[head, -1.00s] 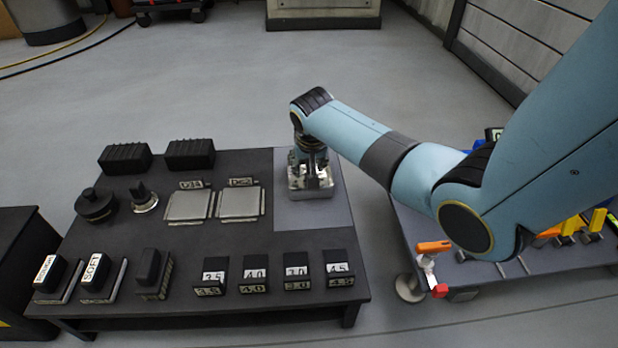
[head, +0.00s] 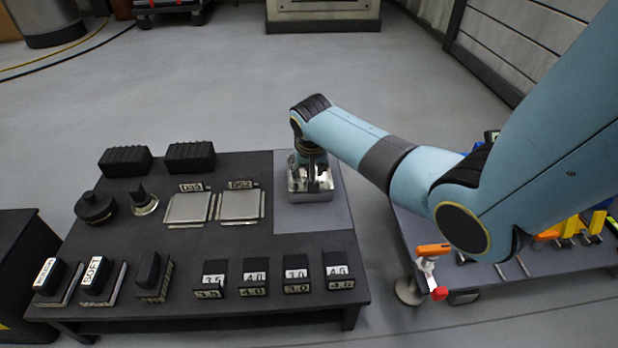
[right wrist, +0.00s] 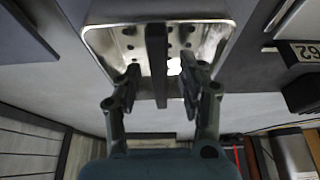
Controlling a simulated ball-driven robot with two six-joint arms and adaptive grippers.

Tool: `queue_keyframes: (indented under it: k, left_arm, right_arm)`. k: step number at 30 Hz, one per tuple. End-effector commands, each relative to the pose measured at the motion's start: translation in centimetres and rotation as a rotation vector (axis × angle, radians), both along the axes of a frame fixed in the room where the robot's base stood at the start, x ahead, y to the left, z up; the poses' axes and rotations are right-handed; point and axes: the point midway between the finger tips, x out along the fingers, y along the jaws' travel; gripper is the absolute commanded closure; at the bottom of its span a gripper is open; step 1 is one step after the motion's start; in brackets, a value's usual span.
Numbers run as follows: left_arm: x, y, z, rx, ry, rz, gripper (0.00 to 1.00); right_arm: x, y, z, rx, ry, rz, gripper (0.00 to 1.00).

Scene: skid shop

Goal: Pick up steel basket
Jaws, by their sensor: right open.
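The steel basket (head: 310,193) is a small shiny metal tray with holes, on the grey pad (head: 315,218) at the right end of the dark table. In the right wrist view the basket (right wrist: 107,44) shows its perforated floor and a dark bar handle (right wrist: 156,62) across its middle. My right gripper (head: 310,176) points down over the basket. In the right wrist view my right gripper (right wrist: 158,76) is open, with one finger on each side of the handle and a gap on both sides. My left gripper is not in view.
The dark table (head: 170,235) holds several labelled blocks, two flat plates, two ribbed black blocks (head: 190,155) and round black pieces left of the basket. A cart with orange and yellow tools (head: 433,249) stands at the right. The grey pad in front of the basket is clear.

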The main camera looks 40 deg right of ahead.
Motion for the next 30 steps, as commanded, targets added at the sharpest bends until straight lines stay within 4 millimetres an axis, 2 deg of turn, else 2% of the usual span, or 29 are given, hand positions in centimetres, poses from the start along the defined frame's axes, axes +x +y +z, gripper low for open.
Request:
queue_keyframes:
  k: [4, 13, 30]
  left_arm:
    - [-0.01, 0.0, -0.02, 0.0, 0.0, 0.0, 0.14]
    - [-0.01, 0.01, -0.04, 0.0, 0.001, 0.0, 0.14]
    - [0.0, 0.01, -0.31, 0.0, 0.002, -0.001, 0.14]
  right_arm:
    - [-0.01, 0.02, -0.02, 0.0, 0.0, 0.0, 0.6]
    - [-0.02, 0.02, -0.02, 0.001, 0.001, 0.0, 0.99]
    - [-0.01, -0.01, 0.17, 0.0, 0.0, 0.0, 1.0]
